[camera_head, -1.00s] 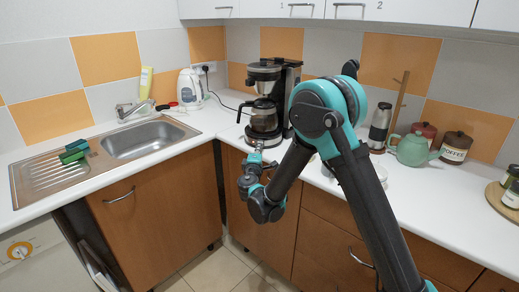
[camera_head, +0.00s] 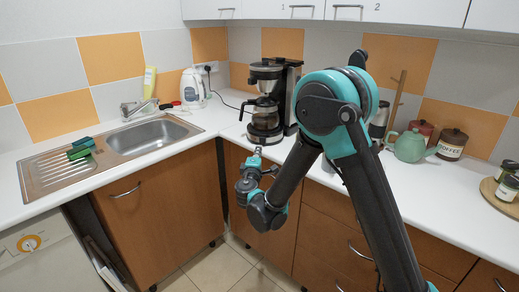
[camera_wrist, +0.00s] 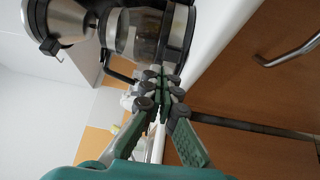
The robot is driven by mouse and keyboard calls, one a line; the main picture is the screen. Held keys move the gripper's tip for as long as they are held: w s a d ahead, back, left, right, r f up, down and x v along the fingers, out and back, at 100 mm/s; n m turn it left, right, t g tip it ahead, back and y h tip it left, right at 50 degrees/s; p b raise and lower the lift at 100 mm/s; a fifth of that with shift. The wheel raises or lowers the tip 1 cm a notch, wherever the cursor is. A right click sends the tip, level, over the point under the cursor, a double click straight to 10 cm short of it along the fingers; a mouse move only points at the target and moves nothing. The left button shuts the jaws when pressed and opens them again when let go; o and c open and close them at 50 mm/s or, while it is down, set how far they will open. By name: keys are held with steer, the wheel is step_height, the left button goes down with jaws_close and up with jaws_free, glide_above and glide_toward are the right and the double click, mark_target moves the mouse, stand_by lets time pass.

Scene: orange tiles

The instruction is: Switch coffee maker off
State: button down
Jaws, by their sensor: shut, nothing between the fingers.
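The coffee maker (camera_head: 270,98) is black and silver and stands upright on the white counter in the corner. Its glass carafe (camera_head: 265,112) sits on the base. In the wrist view, turned on its side, the carafe (camera_wrist: 145,32) and the silver filter holder (camera_wrist: 65,22) show up close. My gripper (camera_head: 257,152) is just in front of the counter edge, below the coffee maker's base. In the wrist view my gripper (camera_wrist: 162,82) is shut, with its fingertips together and nothing between them. They overlap the lower part of the coffee maker in the picture; I cannot tell whether they touch it. I cannot make out the switch.
A white kettle (camera_head: 191,87) stands left of the coffee maker, near the sink (camera_head: 150,138). A green teapot (camera_head: 409,147) and a coffee canister (camera_head: 451,145) stand to the right. Brown cabinets (camera_head: 165,215) lie under the counter (camera_head: 225,122). Floor shows between them.

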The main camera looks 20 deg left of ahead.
steer(key=v, duration=0.3)
steer(key=r+v, duration=0.1)
steer(key=v, duration=0.1)
steer(key=shift+s, duration=0.35)
